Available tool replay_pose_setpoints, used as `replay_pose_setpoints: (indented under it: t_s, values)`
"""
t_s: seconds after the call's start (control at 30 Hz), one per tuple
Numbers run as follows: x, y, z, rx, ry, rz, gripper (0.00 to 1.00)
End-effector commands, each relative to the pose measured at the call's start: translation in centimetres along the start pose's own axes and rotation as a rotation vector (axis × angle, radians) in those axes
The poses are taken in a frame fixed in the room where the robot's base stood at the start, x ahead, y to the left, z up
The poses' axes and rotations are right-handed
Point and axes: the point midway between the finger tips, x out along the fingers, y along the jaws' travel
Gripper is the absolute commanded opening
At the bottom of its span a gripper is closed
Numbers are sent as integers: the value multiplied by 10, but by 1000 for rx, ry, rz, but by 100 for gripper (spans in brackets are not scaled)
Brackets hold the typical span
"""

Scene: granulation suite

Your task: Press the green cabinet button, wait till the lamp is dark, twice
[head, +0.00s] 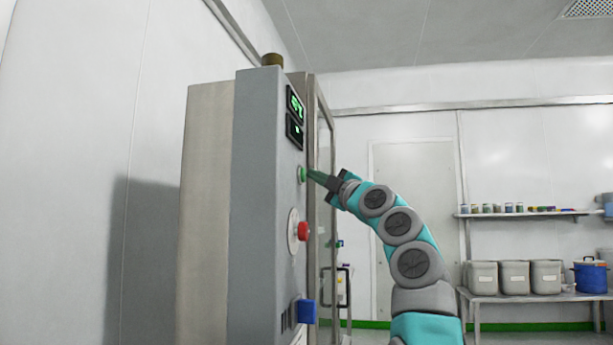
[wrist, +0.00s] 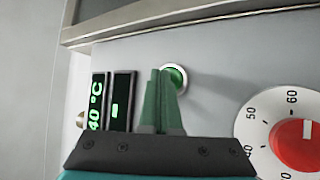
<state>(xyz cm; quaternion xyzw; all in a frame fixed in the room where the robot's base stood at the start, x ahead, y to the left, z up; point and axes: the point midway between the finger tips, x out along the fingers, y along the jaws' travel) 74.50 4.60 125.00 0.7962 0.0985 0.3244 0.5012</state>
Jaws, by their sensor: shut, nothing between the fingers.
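The grey cabinet (head: 257,200) stands at the left with its control face turned right. The green button (head: 301,174) sits on that face below the displays; in the wrist view the button (wrist: 177,78) has a pale ring and is partly covered by my fingers. My gripper (head: 310,175) is shut and empty, its green fingertips at the button; I cannot tell whether they touch it. It also shows in the wrist view (wrist: 163,73). The lamp (head: 272,60) on the cabinet top looks dull amber-brown, with no clear glow.
Below the button are a red dial (head: 302,231) on a white scale plate and a blue switch (head: 305,312). Two green-lit displays (head: 295,104) sit above. A bench with grey bins (head: 514,277) and a blue pot (head: 590,275) stands far right.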

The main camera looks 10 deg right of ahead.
Motion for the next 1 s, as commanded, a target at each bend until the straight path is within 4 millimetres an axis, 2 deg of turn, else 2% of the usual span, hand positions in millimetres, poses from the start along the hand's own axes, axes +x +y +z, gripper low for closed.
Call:
replay_pose_setpoints:
  t_s: [0.63,1.0]
  values:
    - [2,-2,-1,1,0,-1,0]
    - [-10,7,7,0,0,0,0]
